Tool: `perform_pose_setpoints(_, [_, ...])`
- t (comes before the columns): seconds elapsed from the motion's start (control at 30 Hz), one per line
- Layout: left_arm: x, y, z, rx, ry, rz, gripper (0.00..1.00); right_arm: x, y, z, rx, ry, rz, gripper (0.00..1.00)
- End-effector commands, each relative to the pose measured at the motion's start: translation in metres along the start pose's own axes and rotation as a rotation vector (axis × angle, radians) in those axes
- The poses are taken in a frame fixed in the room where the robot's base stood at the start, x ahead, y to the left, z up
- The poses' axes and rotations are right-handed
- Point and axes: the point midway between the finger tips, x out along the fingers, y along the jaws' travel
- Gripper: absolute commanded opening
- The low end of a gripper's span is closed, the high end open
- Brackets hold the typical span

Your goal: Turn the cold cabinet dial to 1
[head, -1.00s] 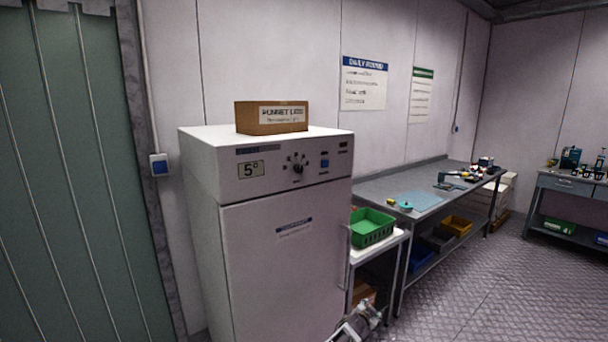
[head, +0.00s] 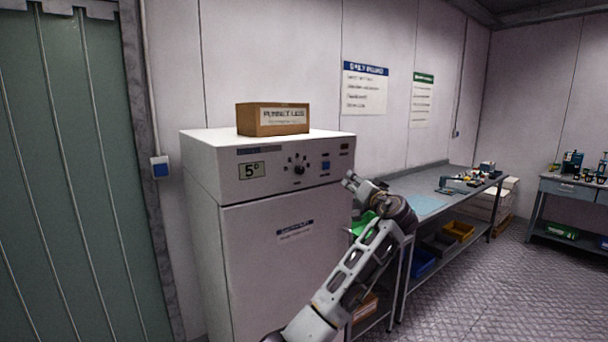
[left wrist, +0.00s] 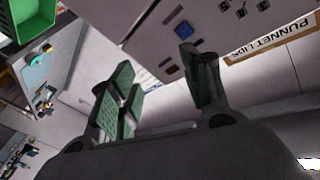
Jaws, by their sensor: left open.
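The white cold cabinet (head: 265,250) stands against the wall. Its black dial (head: 298,169) is on the upper front panel, between the 5° display (head: 252,170) and a blue button (head: 325,164). The dial's setting is too small to read. My left gripper (head: 348,180) is raised at the panel's right end, to the right of the dial and apart from it. In the left wrist view, its open fingers (left wrist: 155,58) are empty, with the tilted cabinet panel beyond them. My right gripper is out of view.
A cardboard punnet lids box (head: 272,119) sits on the cabinet. A green crate (head: 362,224) is partly hidden behind my left arm. A workbench (head: 445,184) with tools stands at the right. The space before the dial is clear.

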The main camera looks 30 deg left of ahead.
Motion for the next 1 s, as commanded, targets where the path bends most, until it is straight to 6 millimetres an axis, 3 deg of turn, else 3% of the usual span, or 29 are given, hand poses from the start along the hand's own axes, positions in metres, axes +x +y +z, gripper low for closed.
perform_pose_setpoints(0.2, [-0.02,-0.061,0.003,-0.133,-0.084,-0.191,0.47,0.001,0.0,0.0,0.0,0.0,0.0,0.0])
perform_pose_setpoints(0.4, [-0.035,-0.092,0.017,-0.239,-0.156,-0.316,0.47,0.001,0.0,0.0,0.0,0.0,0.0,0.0])
perform_pose_setpoints(0.6, [-0.041,-0.101,0.024,-0.28,-0.182,-0.361,0.47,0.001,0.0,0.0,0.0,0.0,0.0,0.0])
perform_pose_setpoints(1.0, [-0.039,-0.101,0.025,-0.279,-0.183,-0.361,0.47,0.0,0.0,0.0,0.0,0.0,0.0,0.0])
